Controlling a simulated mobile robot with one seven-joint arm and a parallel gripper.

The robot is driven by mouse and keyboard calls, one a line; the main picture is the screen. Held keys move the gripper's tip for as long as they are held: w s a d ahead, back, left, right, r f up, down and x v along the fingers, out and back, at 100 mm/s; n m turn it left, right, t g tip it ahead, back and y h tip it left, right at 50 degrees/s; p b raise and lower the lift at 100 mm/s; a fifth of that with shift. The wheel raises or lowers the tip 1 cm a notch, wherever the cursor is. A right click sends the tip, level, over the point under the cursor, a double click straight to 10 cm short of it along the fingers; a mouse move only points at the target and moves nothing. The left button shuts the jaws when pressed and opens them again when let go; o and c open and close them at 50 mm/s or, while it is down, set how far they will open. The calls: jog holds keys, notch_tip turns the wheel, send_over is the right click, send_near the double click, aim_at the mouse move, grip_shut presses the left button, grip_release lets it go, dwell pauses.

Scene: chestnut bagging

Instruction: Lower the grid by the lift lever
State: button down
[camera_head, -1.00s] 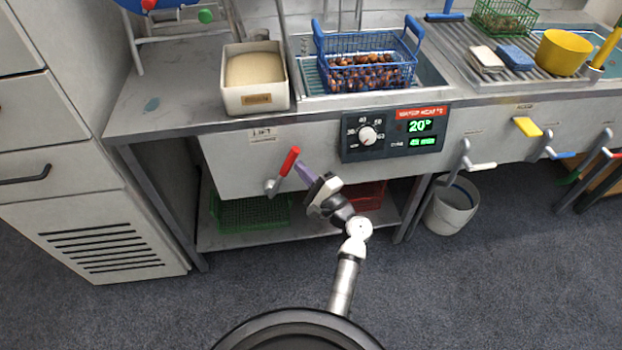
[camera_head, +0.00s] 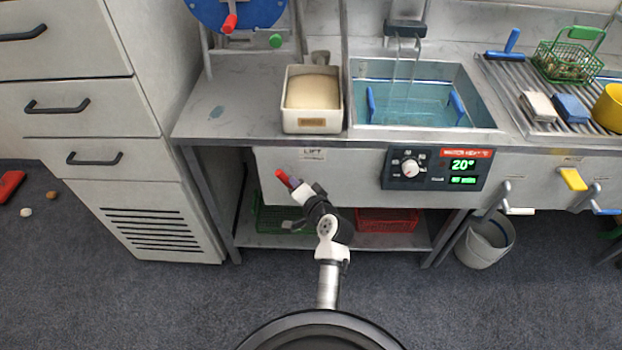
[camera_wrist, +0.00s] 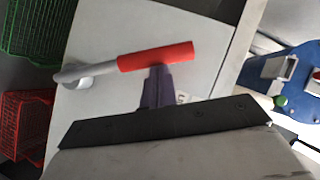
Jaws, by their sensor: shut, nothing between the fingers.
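The lift lever has a red grip (camera_head: 283,177) and sits on the counter's front panel below the LIFT label (camera_head: 313,155). The grip points up and left; its pivot is hidden behind my gripper in the head view. The wrist view shows the red grip (camera_wrist: 155,57) and grey pivot arm (camera_wrist: 85,77). My gripper (camera_head: 295,183) is shut and empty. Its purple fingertips (camera_wrist: 157,88) lie against or very close to the side of the grip.
A bin of pale grainy material (camera_head: 313,103) stands left of the sink. The control panel (camera_head: 437,168) reads 20°. Green (camera_head: 285,222) and red crates (camera_head: 387,220) sit on the shelf below. A grey bucket (camera_head: 485,242) stands on the floor, right.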

jog(key=shift+s+a+f, duration=0.1)
jog(key=shift+a+f, duration=0.2)
jog(key=shift+a, duration=0.35)
jog(key=shift+a+f, duration=0.35)
jog(key=shift+a, duration=0.35)
jog(key=shift+s+a+f, duration=0.1)
jog(key=shift+a+f, duration=0.2)
jog(key=shift+a, duration=0.35)
jog(key=shift+a, duration=0.15)
